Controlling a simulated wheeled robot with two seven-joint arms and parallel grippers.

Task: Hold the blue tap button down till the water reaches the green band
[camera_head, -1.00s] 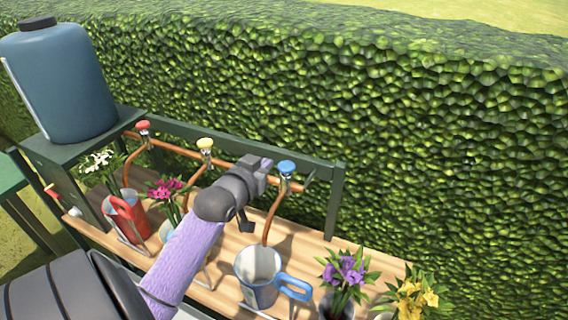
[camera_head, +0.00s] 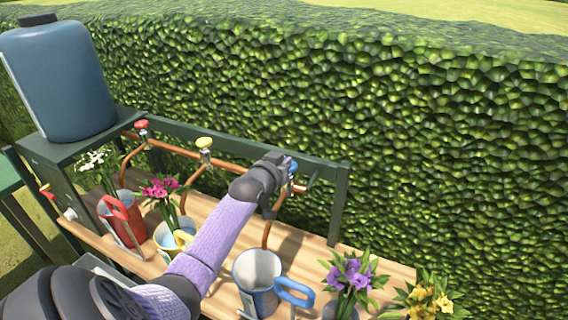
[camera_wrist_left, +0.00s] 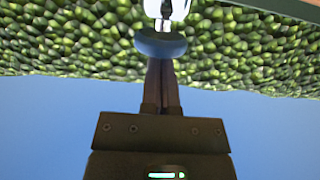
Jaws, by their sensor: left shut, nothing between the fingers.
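The blue tap button (camera_head: 292,165) tops the right-hand tap on the copper pipe. My left gripper (camera_head: 284,160) is shut and empty, right at the button, and partly covers it in the head view. In the left wrist view my closed fingertips (camera_wrist_left: 160,62) meet the edge of the blue button (camera_wrist_left: 160,43); I cannot tell whether they press it. A white can with a blue handle (camera_head: 295,292) stands on the wooden bench below this tap. Its inside looks pale; I cannot make out a water level or a green band. My right gripper is out of view.
Red (camera_head: 141,124) and yellow (camera_head: 204,142) tap buttons stand further left along the pipe. A red can (camera_head: 124,215), a yellow-handled can (camera_head: 166,240) and potted flowers (camera_head: 350,275) share the bench. A blue tank (camera_head: 60,80) stands at left, a hedge (camera_head: 420,150) behind.

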